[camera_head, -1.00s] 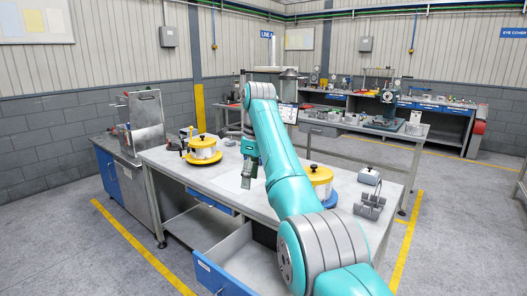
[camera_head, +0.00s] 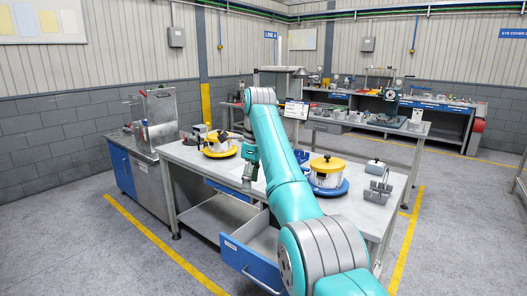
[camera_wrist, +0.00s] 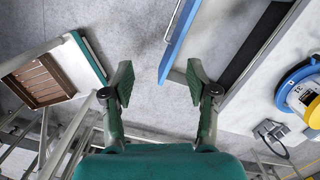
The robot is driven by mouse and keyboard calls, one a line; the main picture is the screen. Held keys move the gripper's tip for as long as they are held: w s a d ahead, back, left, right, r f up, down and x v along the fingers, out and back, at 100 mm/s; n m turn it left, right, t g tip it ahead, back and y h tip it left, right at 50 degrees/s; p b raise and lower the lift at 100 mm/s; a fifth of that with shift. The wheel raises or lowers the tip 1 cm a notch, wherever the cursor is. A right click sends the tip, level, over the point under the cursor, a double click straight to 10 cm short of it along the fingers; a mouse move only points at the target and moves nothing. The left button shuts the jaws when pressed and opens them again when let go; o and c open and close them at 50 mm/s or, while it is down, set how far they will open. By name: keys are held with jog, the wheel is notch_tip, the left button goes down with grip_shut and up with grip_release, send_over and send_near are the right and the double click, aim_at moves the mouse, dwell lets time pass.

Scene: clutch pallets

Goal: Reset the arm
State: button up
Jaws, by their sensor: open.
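My teal arm reaches out over the workbench (camera_head: 345,207). My gripper (camera_head: 249,172) hangs at its far end, pointing down near the bench's front edge, partly hidden by my arm.
A blue-fronted drawer (camera_head: 248,263) stands open below the bench; its blue front also shows in the wrist view (camera_wrist: 180,40). A metal fixture (camera_head: 377,190) sits at the right end.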

jog(key=d+f+n+t, duration=0.2)
jog(key=d+f, duration=0.1)
jog(key=f, duration=1.4)
jog(key=d+f+n+t, duration=0.1)
jog(key=d+f+n, duration=0.1)
jog(key=f, duration=1.5)
jog(key=s+d+f+n+t, duration=0.2)
jog(key=s+d+f+n, duration=0.15)
jog(key=s+f, duration=0.65)
jog(key=s+d+f+n+t, duration=0.2)
jog(key=s+d+f, duration=0.3)
jog(key=s+f, duration=0.55)
jog(key=s+d+n+t, duration=0.2)
jog(key=s+d+n, duration=0.1)
jog(key=s, duration=1)
jog(key=s+d+n+t, duration=0.2)
jog(key=s+d, duration=0.1)
jog(key=s, duration=1)
jog(key=s+d+r+n+t, duration=0.1)
jog(key=s+r+n, duration=0.2)
jog(key=s+r, duration=0.7)
jog(key=s+d+r+n+t+h, duration=0.1)
jog(key=s+r+n+t, duration=0.1)
jog(key=s+r, duration=0.9)
notch_tip(320, 180, up, 4)
jog(key=shift+d+f+n, duration=0.1)
jog(key=shift+d+n, duration=0.25)
jog(key=shift+n, duration=0.4)
